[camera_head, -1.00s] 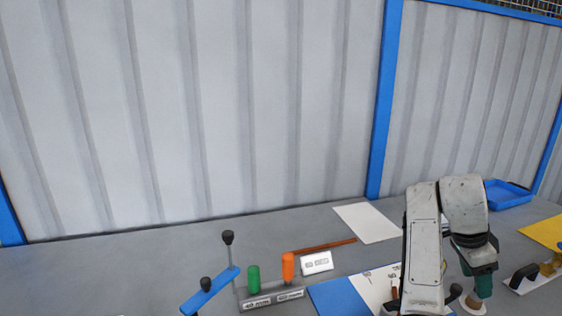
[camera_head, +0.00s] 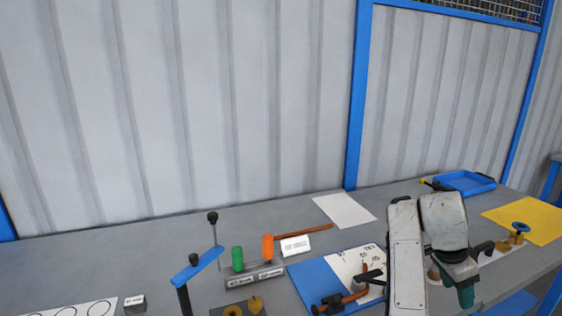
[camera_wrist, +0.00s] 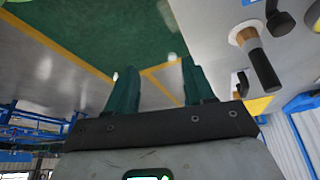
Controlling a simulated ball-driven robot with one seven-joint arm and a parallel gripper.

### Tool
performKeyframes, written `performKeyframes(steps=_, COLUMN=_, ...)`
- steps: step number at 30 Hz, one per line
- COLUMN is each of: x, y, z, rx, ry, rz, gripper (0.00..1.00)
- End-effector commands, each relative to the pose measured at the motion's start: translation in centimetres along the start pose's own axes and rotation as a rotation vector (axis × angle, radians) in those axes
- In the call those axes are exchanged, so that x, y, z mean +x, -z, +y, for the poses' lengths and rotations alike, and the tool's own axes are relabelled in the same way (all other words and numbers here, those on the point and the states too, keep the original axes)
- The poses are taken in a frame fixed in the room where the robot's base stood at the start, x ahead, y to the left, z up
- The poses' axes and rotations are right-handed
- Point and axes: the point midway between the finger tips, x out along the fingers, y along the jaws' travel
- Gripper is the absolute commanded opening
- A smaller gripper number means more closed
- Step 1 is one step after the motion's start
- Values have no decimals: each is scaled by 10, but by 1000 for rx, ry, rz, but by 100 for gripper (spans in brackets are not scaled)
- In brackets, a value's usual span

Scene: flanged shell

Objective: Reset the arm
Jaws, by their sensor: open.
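My arm (camera_head: 407,255) is folded in an inverted V at the right of the head view, above the grey bench. My gripper (camera_wrist: 160,85) has two dark green fingers spread apart, with nothing between them. In the head view only a green part of it shows at the bottom right, and its fingertips cannot be made out there. In the wrist view the fingers point out over the bench edge and a green floor. A dark-handled part (camera_wrist: 262,68) on a pale round base is right of the fingers, apart from them.
A rack with green and orange handles (camera_head: 254,273) stands left of my arm. A blue lever on a post (camera_head: 198,265) is beside it. A blue-and-white mat (camera_head: 312,282) with a pipe fitting lies close to my arm. A blue tray (camera_head: 465,182) and yellow sheet (camera_head: 525,220) are at right.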

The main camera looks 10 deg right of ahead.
Motion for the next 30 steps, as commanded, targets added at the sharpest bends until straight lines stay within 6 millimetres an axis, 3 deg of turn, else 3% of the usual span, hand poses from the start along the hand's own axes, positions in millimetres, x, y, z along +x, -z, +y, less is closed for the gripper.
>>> performKeyframes(steps=8, x=40, y=-25, z=24, rx=-184, ry=27, rz=10, gripper=53)
performKeyframes(steps=14, x=82, y=-58, z=61, rx=-431, ry=64, rz=12, gripper=53)
performKeyframes(steps=21, x=127, y=-113, z=130, rx=-840, ry=142, rz=-10, gripper=53)
performKeyframes(steps=30, x=151, y=-185, z=235, rx=-1352, ry=283, rz=-94, gripper=53)
